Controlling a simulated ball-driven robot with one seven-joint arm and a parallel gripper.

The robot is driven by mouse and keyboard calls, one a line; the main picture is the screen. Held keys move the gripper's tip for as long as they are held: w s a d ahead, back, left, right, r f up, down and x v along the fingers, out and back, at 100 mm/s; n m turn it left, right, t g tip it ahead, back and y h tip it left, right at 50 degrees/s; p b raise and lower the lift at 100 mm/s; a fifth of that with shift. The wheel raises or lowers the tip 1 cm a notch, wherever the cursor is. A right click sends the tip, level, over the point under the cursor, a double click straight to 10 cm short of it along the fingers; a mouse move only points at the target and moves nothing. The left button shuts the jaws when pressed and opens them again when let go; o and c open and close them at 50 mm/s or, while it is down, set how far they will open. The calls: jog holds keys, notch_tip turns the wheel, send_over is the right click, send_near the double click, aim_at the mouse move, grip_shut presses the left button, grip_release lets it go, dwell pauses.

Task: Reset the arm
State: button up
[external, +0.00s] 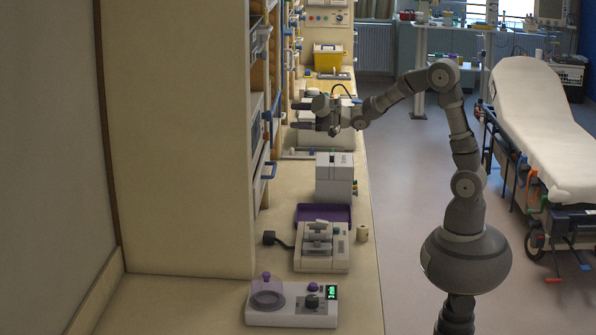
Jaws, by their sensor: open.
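My gripper (301,115) is at the end of my raised arm, above the far part of the long counter (357,270). Its fingers point left, toward the shelving, and are apart, with nothing seen between them. The arm reaches left from my base, which stands on the floor to the right of the counter. A pale device lies behind and below the gripper, partly hidden by it. I cannot tell the exact gap between gripper and device.
On the counter stand a white box-shaped device (334,178), a purple tray (342,213), a beige device (322,257), a small roll (362,233) and a white unit with a clear dome (292,313). A yellow box (328,58) is farther back. A stretcher (540,120) stands right.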

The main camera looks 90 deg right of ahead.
jog(key=shift+s, duration=0.15)
jog(key=s+a+r+m+h+b, duration=0.1)
jog(key=a+r+m, duration=0.1)
jog(key=r, duration=0.6)
jog(key=s+a+r+m+h, duration=0.1)
jog(key=a+r+m+h, duration=0.15)
jog(key=r, duration=0.45)
jog(key=s+a+r+m+g+y+b, duration=0.1)
jog(key=s+a+r+m+g+y, duration=0.1)
jog(key=s+a+r, duration=0.9)
jog(key=s+r+m+y, duration=0.1)
jog(key=s+r+m, duration=0.1)
jog(key=s, duration=0.1)
jog(key=shift+a+r+g, duration=0.15)
jog(key=shift+g, duration=0.15)
jog(key=shift+y, duration=0.25)
jog(key=shift+c, duration=0.5)
